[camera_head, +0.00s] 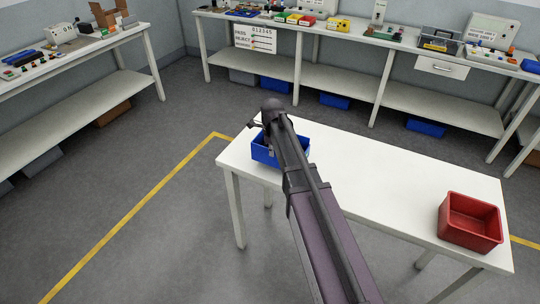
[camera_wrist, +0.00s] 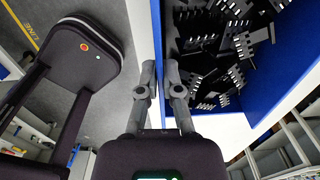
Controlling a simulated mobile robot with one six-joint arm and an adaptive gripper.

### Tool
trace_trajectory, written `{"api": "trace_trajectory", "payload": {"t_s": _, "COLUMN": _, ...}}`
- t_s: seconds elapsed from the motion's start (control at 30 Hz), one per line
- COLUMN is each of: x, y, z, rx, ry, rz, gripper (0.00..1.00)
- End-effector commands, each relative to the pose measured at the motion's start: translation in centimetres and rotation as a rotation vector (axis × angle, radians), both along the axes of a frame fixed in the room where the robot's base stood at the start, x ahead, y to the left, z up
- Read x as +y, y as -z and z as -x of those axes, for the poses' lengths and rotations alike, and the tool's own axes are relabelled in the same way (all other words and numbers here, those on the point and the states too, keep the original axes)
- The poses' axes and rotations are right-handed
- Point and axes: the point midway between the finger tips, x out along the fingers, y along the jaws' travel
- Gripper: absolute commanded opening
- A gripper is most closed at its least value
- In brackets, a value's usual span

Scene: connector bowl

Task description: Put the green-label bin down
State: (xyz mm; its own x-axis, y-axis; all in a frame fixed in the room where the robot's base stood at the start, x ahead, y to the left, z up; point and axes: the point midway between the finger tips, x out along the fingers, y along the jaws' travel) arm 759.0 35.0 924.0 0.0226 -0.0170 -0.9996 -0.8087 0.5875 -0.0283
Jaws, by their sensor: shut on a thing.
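A blue bin (camera_head: 264,154) is at the left end of the white table (camera_head: 365,188), partly covered by my arm. In the wrist view the blue bin (camera_wrist: 242,103) holds many black connectors (camera_wrist: 215,50). My gripper (camera_wrist: 160,68) is shut on the bin's near side wall, one finger on each side of it. In the head view my gripper is mostly hidden behind my arm. The bin looks level and low over or on the tabletop; I cannot tell whether it touches. No green label shows on its visible sides.
A red bin (camera_head: 470,222) stands empty at the table's right end. The tabletop between the two bins is clear, under my arm. Benches with tools and boxes line the back and left walls. A yellow line (camera_head: 130,210) runs on the floor.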

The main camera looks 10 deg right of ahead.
Motion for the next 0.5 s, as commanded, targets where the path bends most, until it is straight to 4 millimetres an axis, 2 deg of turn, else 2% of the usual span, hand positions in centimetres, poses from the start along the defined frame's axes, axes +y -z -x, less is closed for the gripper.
{"api": "trace_trajectory", "payload": {"t_s": 0.03, "x": 0.09, "y": 0.06, "z": -0.66, "rx": -0.001, "ry": 0.000, "rz": 0.001, "gripper": 0.00}}
{"api": "trace_trajectory", "payload": {"t_s": 0.13, "x": 0.18, "y": 0.08, "z": -1.04, "rx": -0.001, "ry": 0.000, "rz": 0.001, "gripper": 0.00}}
{"api": "trace_trajectory", "payload": {"t_s": 0.5, "x": 0.24, "y": 0.08, "z": -1.08, "rx": -0.001, "ry": 0.000, "rz": 0.001, "gripper": 0.00}}
